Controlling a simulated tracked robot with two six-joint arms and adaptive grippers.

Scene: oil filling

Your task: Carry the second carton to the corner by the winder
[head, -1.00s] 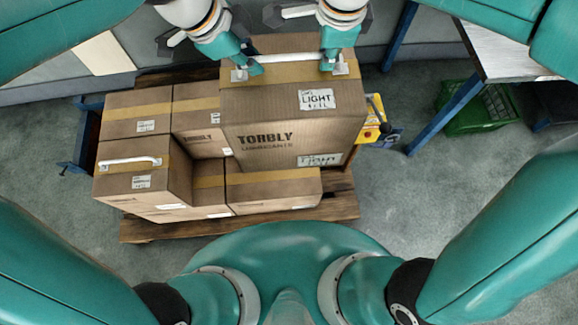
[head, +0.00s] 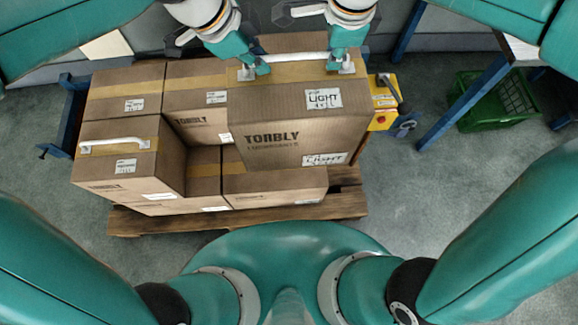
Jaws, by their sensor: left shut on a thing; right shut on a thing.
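The carton marked TORBLY (head: 290,120) is at the top centre of the head view, with a white handle (head: 298,58) along its top. It hangs over the right part of the stack on the pallet; whether it touches the cartons below is hard to tell. My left gripper (head: 252,70) is shut at the left end of the handle. My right gripper (head: 340,65) is shut at its right end. Another carton (head: 125,165) with a white handle sits at the left front of the stack. I cannot pick out a winder for sure.
Several more cartons (head: 125,92) stand on the wooden pallet (head: 190,222). A yellow device (head: 383,105) is right of the held carton. A table with a blue leg (head: 465,100) and a green crate (head: 490,100) are further right. The grey floor (head: 420,180) at right is clear.

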